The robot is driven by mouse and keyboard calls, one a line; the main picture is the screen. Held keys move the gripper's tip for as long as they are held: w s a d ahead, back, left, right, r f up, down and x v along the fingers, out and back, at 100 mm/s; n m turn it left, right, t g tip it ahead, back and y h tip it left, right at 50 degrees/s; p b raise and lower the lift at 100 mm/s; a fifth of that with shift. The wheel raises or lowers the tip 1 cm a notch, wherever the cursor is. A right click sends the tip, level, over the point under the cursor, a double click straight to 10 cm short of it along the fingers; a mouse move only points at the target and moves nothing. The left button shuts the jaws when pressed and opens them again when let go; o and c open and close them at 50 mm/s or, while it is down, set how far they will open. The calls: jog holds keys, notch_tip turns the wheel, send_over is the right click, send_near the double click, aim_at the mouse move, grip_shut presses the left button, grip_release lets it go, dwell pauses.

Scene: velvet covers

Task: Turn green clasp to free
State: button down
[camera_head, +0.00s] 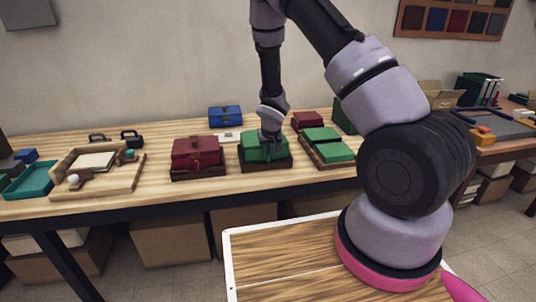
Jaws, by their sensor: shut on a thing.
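A green box (258,152) sits in a dark wooden base on the long wooden table, in the middle of the head view. My gripper (270,136) reaches down from above to the front of the green box and is shut on its clasp. The clasp itself is hidden behind the gripper fingers, so its angle cannot be told. The box's lid looks closed.
A red box (196,152) in a similar base stands close to the left. A blue box (225,116) is at the back. A wooden tray (128,178) and teal tray (30,181) lie left.

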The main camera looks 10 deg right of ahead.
jog(key=shift+a+h, duration=0.15)
jog(key=shift+h, duration=0.15)
jog(key=h, duration=0.2)
jog(key=shift+a+n+h, duration=0.3)
jog(key=shift+n, duration=0.1)
jog(key=h, duration=0.3)
jog(key=n+h, duration=0.1)
jog(key=h, duration=0.1)
jog(key=shift+a+f+t, duration=0.25)
jog(key=shift+f+t, duration=0.05)
jog(key=h, duration=0.1)
jog(key=n+h, duration=0.1)
jog(key=h, duration=0.3)
jog(key=shift+a+f+t, duration=0.2)
jog(key=shift+f+t, duration=0.15)
jog(key=shift+t, duration=0.05)
jog(key=shift+f+n+t+h, duration=0.15)
jog(key=shift+n+t+h, duration=0.2)
jog(key=shift+h, duration=0.45)
jog(key=shift+f+n+t+h, duration=0.2)
jog(key=shift+n+h, duration=0.25)
jog(key=shift+h, duration=0.35)
jog(key=c, duration=0.8)
grip_release()
jog(key=shift+c, duration=0.2)
jog(key=shift+a, duration=0.1)
